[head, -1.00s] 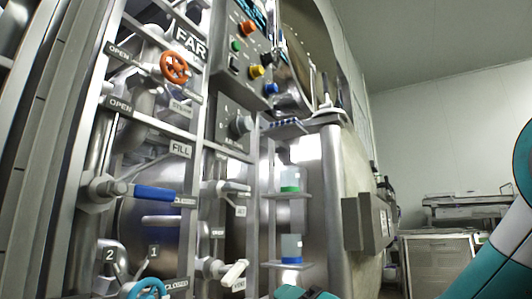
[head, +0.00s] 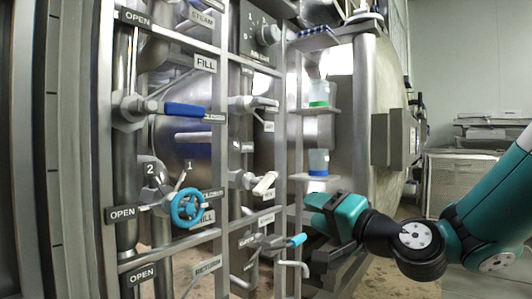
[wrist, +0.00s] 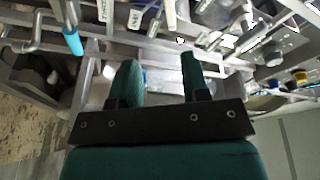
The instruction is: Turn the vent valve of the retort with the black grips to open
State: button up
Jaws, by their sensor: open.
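Pale lever handle (head: 264,184) sits on the middle pipe column in the head view; the small tag (head: 268,195) under it seems to start with "VEN" but is hard to read. I cannot tell its set position. No black grips are clear on this rack. My gripper (head: 309,212), teal with black parts, is right of this lever, apart from it and lower. In the wrist view my gripper (wrist: 160,62) is open and empty between its two teal fingers, with pipes and handles beyond.
A blue-gripped fill lever (head: 184,110), a blue handwheel (head: 187,208) and a light-blue-tipped lever (head: 296,240) stick out nearby. Shelves with a green-based cup (head: 318,95) and a blue-based cup (head: 318,162) stand above my gripper. A grey cabinet (head: 455,185) stands right.

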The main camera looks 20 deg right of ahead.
aim_at(269, 184)
jog(key=w+d+r+n+g+y+p, duration=0.1)
jog(key=d+r+n+g+y+p, duration=0.2)
jog(key=d+y+p, duration=0.15)
jog(key=shift+h, duration=0.35)
jog(key=b+x, duration=0.1)
jog(key=x, duration=1.6)
jog(key=shift+a, duration=0.25)
grip_shut()
